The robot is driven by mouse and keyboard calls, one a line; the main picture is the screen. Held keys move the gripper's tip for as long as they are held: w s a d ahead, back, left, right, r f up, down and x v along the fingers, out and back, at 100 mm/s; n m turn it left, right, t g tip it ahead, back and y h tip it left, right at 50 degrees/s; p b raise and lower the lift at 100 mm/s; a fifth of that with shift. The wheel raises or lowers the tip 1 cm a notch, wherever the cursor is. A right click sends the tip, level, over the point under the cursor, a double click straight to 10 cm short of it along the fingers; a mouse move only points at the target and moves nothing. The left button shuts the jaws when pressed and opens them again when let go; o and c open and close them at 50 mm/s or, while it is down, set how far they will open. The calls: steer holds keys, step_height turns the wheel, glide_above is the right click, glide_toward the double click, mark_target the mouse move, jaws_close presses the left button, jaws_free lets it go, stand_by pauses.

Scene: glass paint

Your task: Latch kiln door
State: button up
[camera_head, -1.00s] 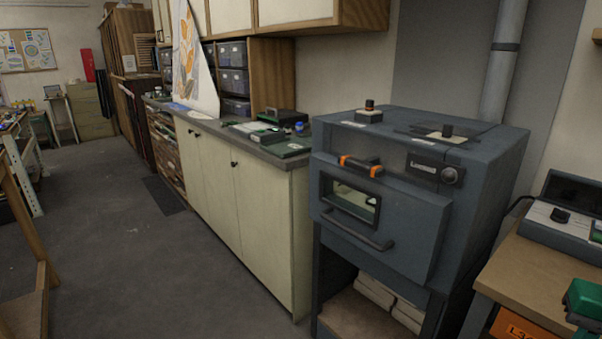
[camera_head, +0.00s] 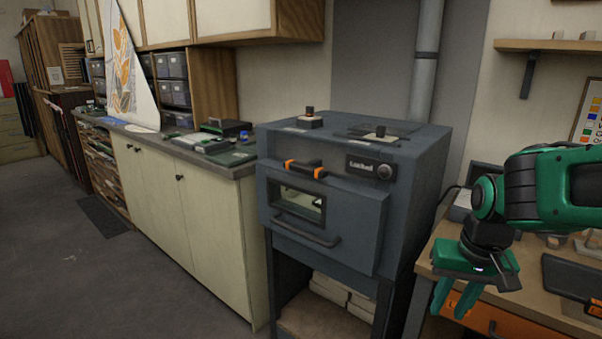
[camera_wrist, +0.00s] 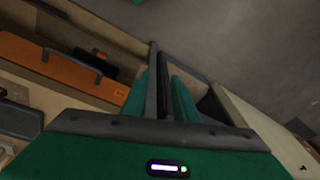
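The dark grey kiln (camera_head: 414,160) stands right of the middle in the head view. Its door (camera_head: 347,218) looks shut and has a small window (camera_head: 299,203) and a bar handle (camera_head: 306,235). A black latch (camera_head: 306,169) with orange ends lies roughly level above the window.
A wooden bench (camera_head: 432,262) with an orange drawer (camera_head: 480,318) is by my gripper. Small items sit on the kiln's top. A cream cabinet (camera_head: 215,225) stands left of the kiln. The floor (camera_head: 110,275) in front of the cabinet is clear.

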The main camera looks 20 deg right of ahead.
steer(key=w+a+t, duration=0.2)
steer(key=w+t, duration=0.1)
steer(key=w, duration=0.7)
steer(key=m+t+y, duration=0.4)
steer(key=m+t, duration=0.5)
steer(key=t, duration=0.4)
glide_toward(303, 169)
steer(key=w, duration=0.3)
steer(key=w+a, duration=0.1)
steer(key=w, duration=0.7)
steer(key=shift+w+a+f, duration=0.15)
steer(key=shift+a+f, duration=0.05)
steer(key=shift+f, duration=0.05)
steer(key=shift+c, duration=0.7)
jaws_close()
